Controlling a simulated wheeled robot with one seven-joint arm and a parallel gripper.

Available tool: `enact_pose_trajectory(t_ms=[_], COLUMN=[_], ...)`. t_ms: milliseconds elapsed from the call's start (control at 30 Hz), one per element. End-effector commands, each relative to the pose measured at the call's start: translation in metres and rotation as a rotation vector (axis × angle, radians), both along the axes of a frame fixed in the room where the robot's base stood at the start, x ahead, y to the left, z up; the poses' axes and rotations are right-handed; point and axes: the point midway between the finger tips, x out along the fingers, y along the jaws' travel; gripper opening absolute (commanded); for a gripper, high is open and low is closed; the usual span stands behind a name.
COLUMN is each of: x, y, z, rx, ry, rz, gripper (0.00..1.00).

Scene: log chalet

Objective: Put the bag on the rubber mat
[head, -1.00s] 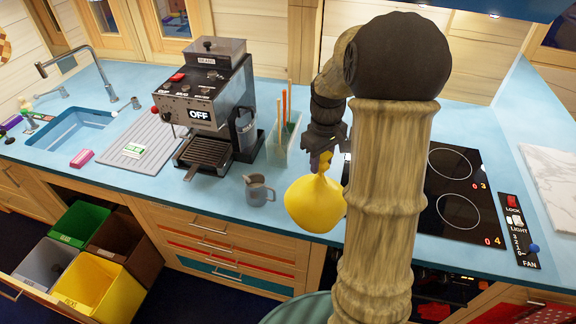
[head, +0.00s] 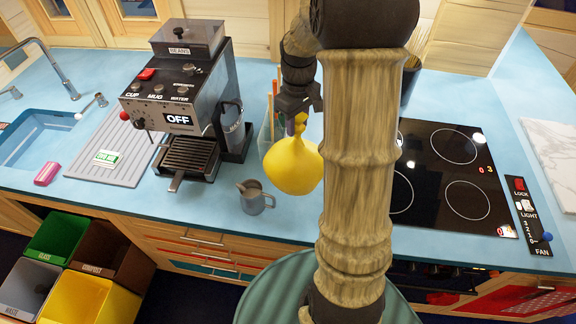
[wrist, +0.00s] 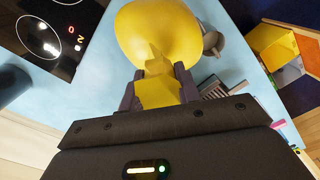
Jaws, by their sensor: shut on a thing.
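The yellow tied bag (head: 292,165) hangs from my gripper (head: 298,112), above the counter near the grey mug. In the wrist view the bag (wrist: 160,35) fills the top middle, and its gathered neck is pinched between the two fingers of my gripper (wrist: 158,90). A grey ribbed mat (head: 95,172), which looks like the rubber mat, lies flat on the counter between the sink and the coffee machine. A small green-and-white card (head: 108,158) lies on it. The bag is well to the right of the mat and apart from it.
The coffee machine (head: 185,95) stands between the bag and the mat. A pink sponge (head: 47,173) lies left of the mat. The sink (head: 40,135) is farther left, and a black hob (head: 450,180) is at the right. Open bins (head: 75,255) are below.

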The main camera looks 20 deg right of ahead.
Motion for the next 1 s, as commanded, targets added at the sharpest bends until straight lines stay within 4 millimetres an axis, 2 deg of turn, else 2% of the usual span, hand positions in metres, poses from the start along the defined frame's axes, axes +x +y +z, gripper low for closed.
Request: enact_pose_trajectory(t_ms=[233, 333, 600, 700, 1000], x=[0.0, -0.001, -0.002, -0.001, 0.0], y=[-0.001, -0.002, -0.002, -0.003, -0.002], z=[0.0, -0.006, -0.049, -0.057, -0.059], rx=[0.0, 0.001, 0.001, 0.0, -0.001], ry=[-0.001, 0.003, 0.006, 0.001, 0.0], rz=[-0.002, -0.004, -0.004, -0.005, -0.005], gripper=[0.0, 0.0, 0.0, 0.0, 0.0])
